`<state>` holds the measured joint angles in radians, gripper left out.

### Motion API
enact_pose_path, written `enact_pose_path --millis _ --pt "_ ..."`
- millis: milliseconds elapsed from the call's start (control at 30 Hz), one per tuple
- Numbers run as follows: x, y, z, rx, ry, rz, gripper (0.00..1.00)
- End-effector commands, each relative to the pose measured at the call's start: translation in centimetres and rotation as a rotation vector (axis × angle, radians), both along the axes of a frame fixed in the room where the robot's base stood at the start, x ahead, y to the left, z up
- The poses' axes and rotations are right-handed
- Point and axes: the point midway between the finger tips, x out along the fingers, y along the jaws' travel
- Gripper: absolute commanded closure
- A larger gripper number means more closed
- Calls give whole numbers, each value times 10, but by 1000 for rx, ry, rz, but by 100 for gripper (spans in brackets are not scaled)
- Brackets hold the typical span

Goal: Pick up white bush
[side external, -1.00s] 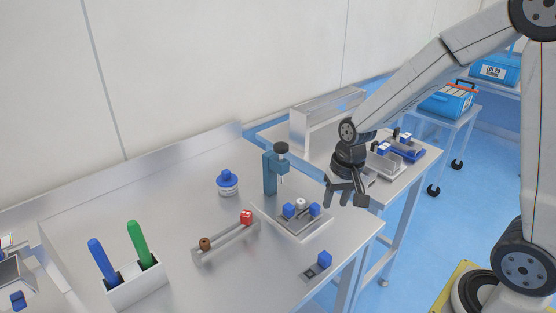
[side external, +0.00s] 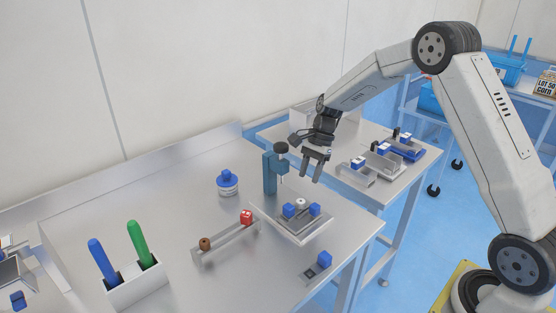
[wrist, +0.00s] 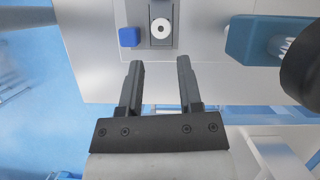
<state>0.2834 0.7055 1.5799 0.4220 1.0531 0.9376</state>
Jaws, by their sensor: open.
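The white bush (side external: 300,202) is a small white ring-shaped piece with a dark centre hole. It sits on the press fixture plate (side external: 290,226), between blue blocks. In the wrist view the bush (wrist: 161,28) shows from above near the top edge, with one blue block (wrist: 129,37) to its left. My gripper (side external: 316,178) is open and empty, above and behind the fixture, to the right of the press post. In the wrist view the fingers (wrist: 158,66) point up toward the bush, apart from it.
The blue press post (side external: 270,175) with its dark knob stands just left of my gripper. A rail (side external: 226,239) with a brown piece and a red block lies left of the fixture. A blue-capped jar (side external: 228,184) and a pen holder (side external: 137,285) stand farther left.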

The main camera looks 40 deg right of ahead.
Motion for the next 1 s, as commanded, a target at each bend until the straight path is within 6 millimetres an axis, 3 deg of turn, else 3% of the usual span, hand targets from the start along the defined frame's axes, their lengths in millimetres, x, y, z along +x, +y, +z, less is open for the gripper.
enact_pose_path --millis 400,667,1000 --pt "-1 10 -23 -2 0 3 55" --pt "-1 11 -27 -2 0 4 55" --pt "-2 23 -59 -1 1 6 55"
